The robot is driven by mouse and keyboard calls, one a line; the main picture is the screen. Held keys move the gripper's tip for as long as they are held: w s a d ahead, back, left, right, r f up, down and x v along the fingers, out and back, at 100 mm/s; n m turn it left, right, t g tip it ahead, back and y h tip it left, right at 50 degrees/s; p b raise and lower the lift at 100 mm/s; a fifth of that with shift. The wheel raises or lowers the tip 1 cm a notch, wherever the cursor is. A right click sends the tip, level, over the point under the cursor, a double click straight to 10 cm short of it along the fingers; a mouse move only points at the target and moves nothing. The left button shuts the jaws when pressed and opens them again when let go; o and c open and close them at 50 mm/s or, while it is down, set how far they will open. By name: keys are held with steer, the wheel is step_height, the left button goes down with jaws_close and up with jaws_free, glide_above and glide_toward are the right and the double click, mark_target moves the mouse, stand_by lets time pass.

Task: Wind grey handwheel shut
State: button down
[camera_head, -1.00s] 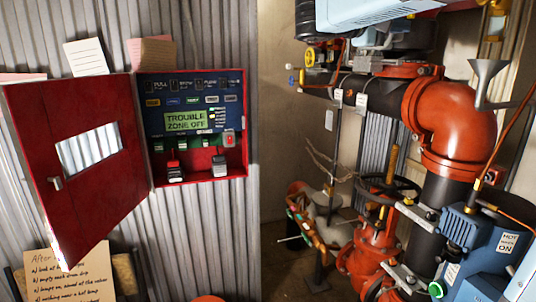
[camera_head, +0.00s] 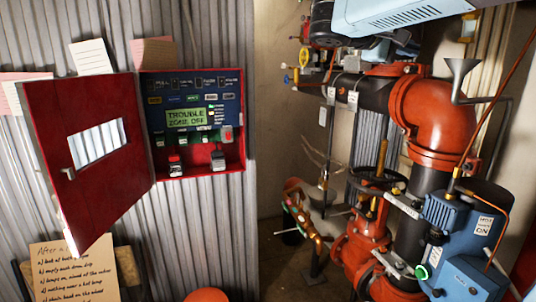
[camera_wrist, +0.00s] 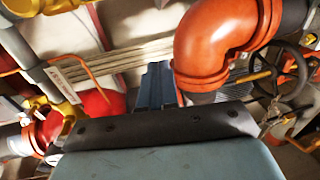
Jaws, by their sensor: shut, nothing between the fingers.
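A dark grey handwheel (camera_head: 358,180) sits on the orange-red valve (camera_head: 360,245) in the head view, right of centre, with a brass-coloured stem rising through it. In the wrist view a dark wheel rim (camera_wrist: 302,75) shows at the right edge, beside the orange pipe elbow (camera_wrist: 215,45). My gripper (camera_wrist: 157,72) shows in the wrist view as blue-grey fingers closed together beyond the dark palm plate. It is empty and well to the left of the wheel, apart from it.
A red alarm cabinet (camera_head: 240,160) with its door (camera_head: 95,200) open hangs on the corrugated wall. A large orange elbow (camera_head: 445,110) and a blue box (camera_head: 460,220) stand close around the wheel. A small yellow handwheel (camera_head: 304,57) is at upper centre.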

steer(key=s+d+f+y, duration=0.3)
steer(key=s+f+y, duration=0.15)
steer(key=f, duration=0.45)
steer(key=s+a+f+m+y, duration=0.2)
steer(key=s+a+f+y, duration=0.3)
steer(key=s+f, duration=0.3)
steer(key=s+a+f+m+y, duration=0.2)
steer(key=s+a+f+y, duration=0.3)
steer(key=f, duration=0.5)
steer(key=s, duration=0.2)
steer(key=shift+s+a+f, duration=0.15)
steer(key=shift+s+a, duration=0.05)
steer(key=shift+s, duration=0.15)
steer(key=shift+a+y, duration=0.1)
steer(key=shift+y, duration=0.15)
steer(key=a, duration=0.2)
steer(key=s+a, duration=0.1)
steer(key=shift+s+a, duration=0.1)
steer(key=shift+a, duration=0.3)
